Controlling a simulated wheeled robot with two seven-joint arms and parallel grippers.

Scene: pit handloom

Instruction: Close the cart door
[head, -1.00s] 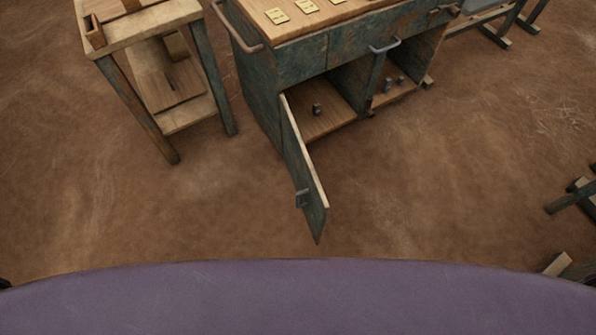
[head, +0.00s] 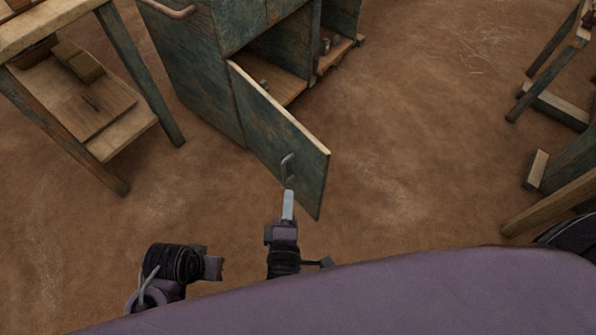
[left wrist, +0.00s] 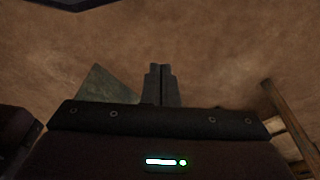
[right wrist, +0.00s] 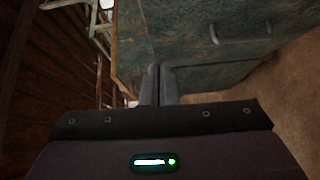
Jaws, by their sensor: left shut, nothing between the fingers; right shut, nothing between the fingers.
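The cart door (head: 275,125) is a worn green panel with a pale edge. It stands ajar, swung out from the green cart (head: 195,65), with the cart's inside showing behind it. A metal door handle (head: 287,165) is on its outer face. My right gripper (head: 289,194) is shut and empty, just below the handle in the head view; I cannot tell if it touches. In the right wrist view its closed fingers (right wrist: 158,72) are before a green panel (right wrist: 185,45) with a handle. My left gripper (left wrist: 162,72) is shut and empty over bare floor in the left wrist view.
A wooden table with a lower shelf (head: 130,140) stands left of the cart. Wooden frame pieces (head: 555,105) stand at the right. The brown floor (head: 420,150) between the door and those frames is clear.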

